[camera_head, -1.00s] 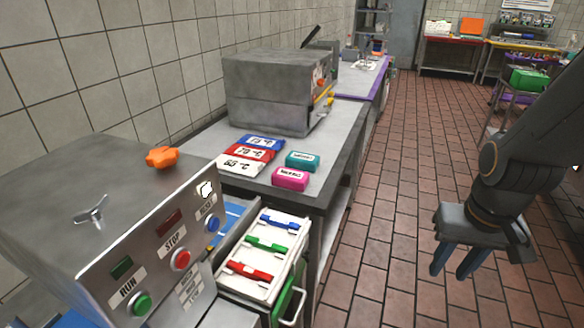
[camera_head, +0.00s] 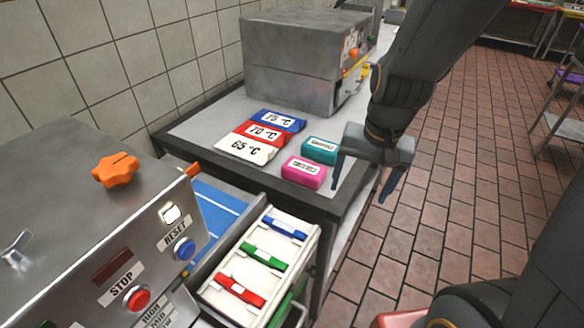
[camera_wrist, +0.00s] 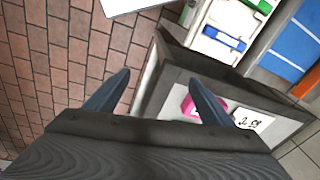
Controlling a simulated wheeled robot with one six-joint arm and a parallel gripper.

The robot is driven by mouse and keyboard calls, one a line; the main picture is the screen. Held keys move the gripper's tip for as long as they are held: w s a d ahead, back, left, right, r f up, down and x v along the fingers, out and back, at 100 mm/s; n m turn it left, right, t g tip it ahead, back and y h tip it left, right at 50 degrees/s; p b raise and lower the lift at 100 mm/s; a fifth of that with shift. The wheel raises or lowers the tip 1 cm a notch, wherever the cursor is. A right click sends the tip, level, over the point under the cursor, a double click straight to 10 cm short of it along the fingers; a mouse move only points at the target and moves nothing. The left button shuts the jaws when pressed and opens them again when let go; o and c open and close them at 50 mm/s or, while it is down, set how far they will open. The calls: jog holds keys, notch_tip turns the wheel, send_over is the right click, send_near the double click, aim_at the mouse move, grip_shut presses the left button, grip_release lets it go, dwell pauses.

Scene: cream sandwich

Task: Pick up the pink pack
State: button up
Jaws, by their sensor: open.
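The pink pack (camera_head: 304,172) lies on the grey counter (camera_head: 196,131) near its front edge, with a white label on top. In the wrist view the pink pack (camera_wrist: 189,106) is partly hidden behind one finger. A teal pack (camera_head: 320,150) lies just behind it. My gripper (camera_head: 362,188) is open and empty, to the right of the pink pack and apart from it, over the counter's right edge. In the wrist view my gripper's fingers (camera_wrist: 158,88) are spread, with floor and the counter edge between them.
Blue, red and white temperature cards (camera_head: 262,134) lie left of the packs. A metal box machine (camera_head: 300,62) stands behind. An open drawer (camera_head: 312,236) with blue, green and red items juts out in front. A steel control machine (camera_head: 80,225) with an orange knob is at left. Floor at right is free.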

jog(key=w+a+f+m+y, duration=0.15)
jog(key=w+a+m, duration=0.25)
jog(key=w+m, duration=0.55)
jog(key=m+t+y+p, duration=0.1)
jog(key=m+y, duration=0.1)
jog(key=m, duration=0.9)
send_over(307, 168)
jog(key=s+d, duration=0.1)
jog(key=d, duration=0.2)
jog(key=shift+s+a+f+h, duration=0.2)
jog(key=shift+a+f+h, duration=0.05)
jog(key=shift+f, duration=0.2)
jog(key=shift+w+a+f, duration=0.1)
jog(key=shift+w+f, duration=0.05)
jog(key=shift+f, duration=0.1)
jog(key=shift+p+x, duration=0.4)
jog(key=shift+x, duration=3.15)
jog(key=shift+a, duration=0.15)
